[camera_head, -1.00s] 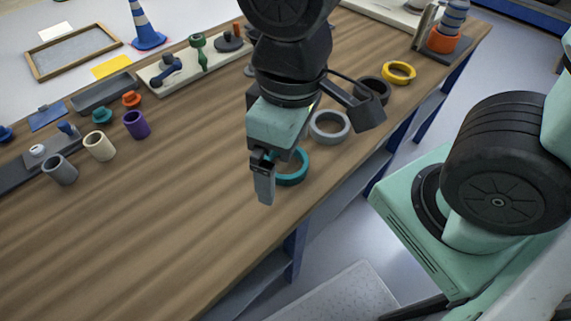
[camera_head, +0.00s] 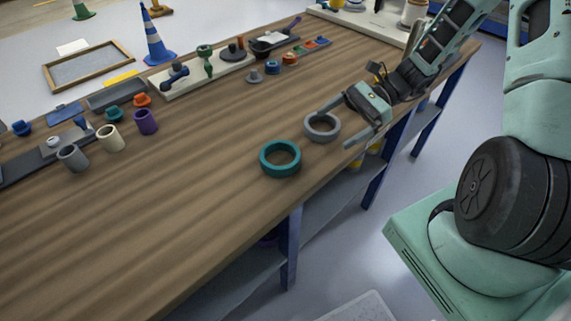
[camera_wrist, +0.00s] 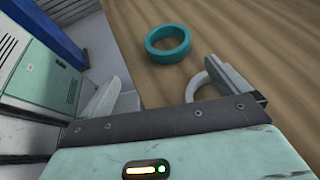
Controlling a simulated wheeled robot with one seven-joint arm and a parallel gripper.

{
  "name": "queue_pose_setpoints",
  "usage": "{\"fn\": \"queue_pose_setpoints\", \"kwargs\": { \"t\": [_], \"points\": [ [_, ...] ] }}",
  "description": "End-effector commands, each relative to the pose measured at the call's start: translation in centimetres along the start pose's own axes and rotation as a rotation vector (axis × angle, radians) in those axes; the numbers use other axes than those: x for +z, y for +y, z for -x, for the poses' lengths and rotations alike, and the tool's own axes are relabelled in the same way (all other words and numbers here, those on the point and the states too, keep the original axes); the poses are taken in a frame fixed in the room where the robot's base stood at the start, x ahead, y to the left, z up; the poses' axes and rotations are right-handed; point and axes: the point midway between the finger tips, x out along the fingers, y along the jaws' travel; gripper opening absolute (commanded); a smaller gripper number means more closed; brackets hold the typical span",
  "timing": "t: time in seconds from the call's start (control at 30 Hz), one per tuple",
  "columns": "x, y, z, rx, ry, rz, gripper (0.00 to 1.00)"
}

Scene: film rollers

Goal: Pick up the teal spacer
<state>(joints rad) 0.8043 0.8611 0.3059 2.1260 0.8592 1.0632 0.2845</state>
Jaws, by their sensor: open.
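The teal spacer (camera_head: 280,174) is a thick ring lying flat on the wooden table near its front edge. It also shows in the wrist view (camera_wrist: 152,52), ahead of my fingers and apart from them. My gripper (camera_head: 345,125) is open and empty, to the right of the teal spacer. A grey ring (camera_head: 309,134) lies between them, beside or under one finger; in the wrist view it shows partly behind the right finger (camera_wrist: 195,92).
Grey, cream and purple cups (camera_head: 146,121) stand at the left of the wooden table (camera_head: 190,210). Small knobs and a board with parts (camera_head: 215,72) lie along the back. The table around the teal spacer's left is bare. The front edge drops to a shelf.

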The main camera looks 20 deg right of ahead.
Motion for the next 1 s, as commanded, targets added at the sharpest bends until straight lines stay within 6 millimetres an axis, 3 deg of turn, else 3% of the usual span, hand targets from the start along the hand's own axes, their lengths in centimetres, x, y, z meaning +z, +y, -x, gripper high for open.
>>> {"fn": "queue_pose_setpoints", "kwargs": {
  "t": [0.17,0.7,1.0],
  "points": [
    [-1.0,-0.5,0.3,-0.056,-0.037,-0.055,1.0],
    [-0.6,-0.9,-9.8,-0.051,-0.035,-0.052,1.0],
    [-0.3,-1.2,-12.2,-0.051,-0.034,-0.051,1.0]
  ]
}}
